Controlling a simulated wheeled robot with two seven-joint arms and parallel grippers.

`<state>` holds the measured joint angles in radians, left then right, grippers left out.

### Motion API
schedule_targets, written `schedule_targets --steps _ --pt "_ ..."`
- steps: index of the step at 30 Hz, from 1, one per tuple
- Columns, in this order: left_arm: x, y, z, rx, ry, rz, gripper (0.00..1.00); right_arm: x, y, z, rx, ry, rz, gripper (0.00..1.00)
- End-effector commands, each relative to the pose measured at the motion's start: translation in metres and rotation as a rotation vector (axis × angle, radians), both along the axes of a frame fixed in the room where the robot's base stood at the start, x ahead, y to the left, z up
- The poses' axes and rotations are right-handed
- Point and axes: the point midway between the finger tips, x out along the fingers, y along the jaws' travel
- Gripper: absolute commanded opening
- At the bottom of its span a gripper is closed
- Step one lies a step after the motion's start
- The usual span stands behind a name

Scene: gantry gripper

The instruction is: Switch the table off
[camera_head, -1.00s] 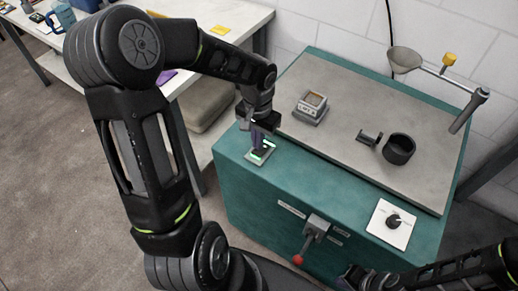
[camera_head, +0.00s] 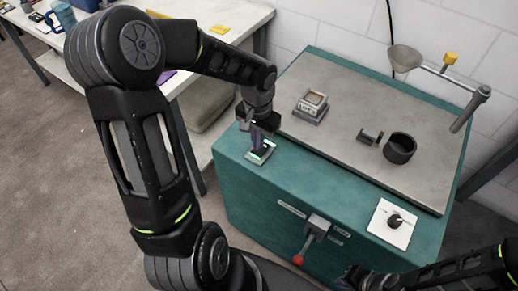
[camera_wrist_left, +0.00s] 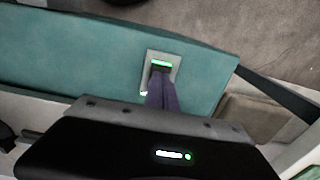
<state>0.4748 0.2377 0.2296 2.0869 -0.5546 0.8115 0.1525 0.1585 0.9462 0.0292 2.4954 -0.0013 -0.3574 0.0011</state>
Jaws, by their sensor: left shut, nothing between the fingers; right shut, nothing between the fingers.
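The table is a teal cabinet (camera_head: 240,185) with a grey top plate (camera_head: 345,125). A small switch plate with a green-lit rocker (camera_head: 262,155) sits on its left front corner; the left wrist view also shows its plate (camera_wrist_left: 173,58) and green light. My left gripper (camera_head: 259,148) is shut and empty, pointing down at the switch. Its fingers (camera_wrist_left: 161,90) cover part of the switch, and I cannot tell whether they touch it. My right gripper (camera_head: 350,276) is shut and empty at the bottom, low in front of the cabinet.
A red-knobbed lever (camera_head: 312,235) is on the cabinet front. A rotary knob (camera_head: 394,221) on a white plate is at the front right. A small scale-like device (camera_head: 311,105), a black cup (camera_head: 399,148) and a funnel arm (camera_head: 440,75) are on top. A white workbench (camera_head: 225,20) stands behind left.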

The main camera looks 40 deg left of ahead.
Motion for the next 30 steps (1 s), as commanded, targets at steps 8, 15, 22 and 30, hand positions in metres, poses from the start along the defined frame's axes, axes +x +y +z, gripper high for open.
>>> schedule_targets --steps 8,15,22,30 --pt "0.000 0.000 -0.005 0.000 0.000 0.000 0.00 0.000 0.000 -0.004 0.000 0.000 0.000 0.00" --pt "0.000 0.000 -0.009 0.000 0.000 -0.001 0.00 0.000 0.000 -0.007 0.000 0.000 0.000 0.00" --pt "0.000 0.000 -0.012 0.000 0.000 0.000 0.00 0.000 0.000 -0.010 0.000 0.000 0.000 0.00" --pt "0.000 0.000 -0.016 0.000 0.000 0.000 0.00 0.000 0.000 -0.014 0.000 0.000 0.000 0.00"
